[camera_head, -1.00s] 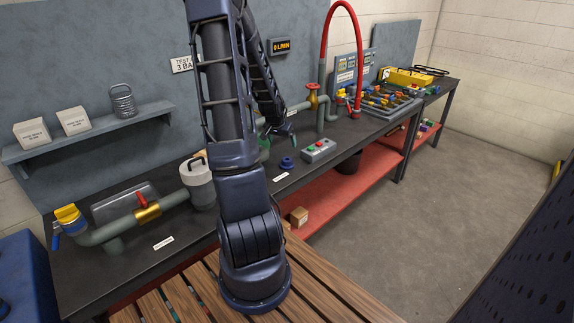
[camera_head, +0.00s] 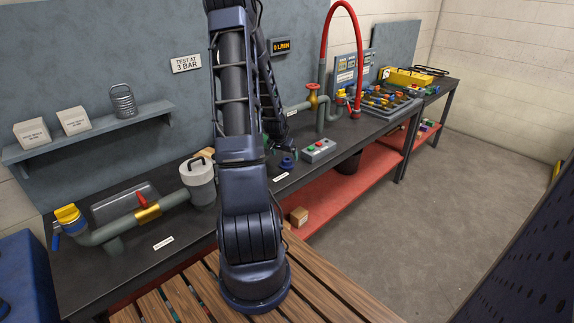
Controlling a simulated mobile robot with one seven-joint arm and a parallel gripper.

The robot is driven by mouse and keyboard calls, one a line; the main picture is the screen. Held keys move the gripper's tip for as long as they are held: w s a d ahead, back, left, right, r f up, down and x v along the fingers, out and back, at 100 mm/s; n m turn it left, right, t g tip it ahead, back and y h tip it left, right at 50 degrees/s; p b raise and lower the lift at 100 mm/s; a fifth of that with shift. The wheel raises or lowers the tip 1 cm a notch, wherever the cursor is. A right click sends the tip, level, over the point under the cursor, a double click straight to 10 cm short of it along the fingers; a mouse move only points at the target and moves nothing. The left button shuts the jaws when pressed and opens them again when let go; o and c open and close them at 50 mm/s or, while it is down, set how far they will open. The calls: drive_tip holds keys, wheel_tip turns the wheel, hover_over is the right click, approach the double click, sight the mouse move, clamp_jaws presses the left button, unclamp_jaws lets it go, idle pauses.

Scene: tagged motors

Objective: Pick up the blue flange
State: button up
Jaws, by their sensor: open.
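The blue flange (camera_head: 287,163) is a small round piece on the dark bench top (camera_head: 350,136), left of the grey button box and behind a small white label. My arm rises across the middle of the view and bends down behind itself to the bench. My gripper (camera_head: 285,151) is open, small and dark, just above and behind the flange. The fingers are too small to tell whether they touch the flange or stand around it.
A grey button box (camera_head: 319,150) stands right of the flange. A grey canister (camera_head: 199,180) and a pipe with a red-handled valve (camera_head: 148,212) are to the left. A pipe with a red hose (camera_head: 325,100) rises behind. The floor at right is clear.

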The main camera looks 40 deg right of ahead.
sight(287, 159)
drive_tip(key=shift+s+x, duration=0.1)
drive_tip(key=shift+x, duration=1.2)
drive_tip(key=shift+s+x, duration=0.15)
drive_tip(key=shift+x, duration=1.15)
drive_tip(key=shift+d+r, duration=0.1)
drive_tip(key=shift+d, duration=0.05)
drive_tip(key=shift+c, duration=0.2)
drive_tip(key=c, duration=1.4)
drive_tip(key=shift+o, duration=0.2)
drive_tip(key=shift+r, duration=0.1)
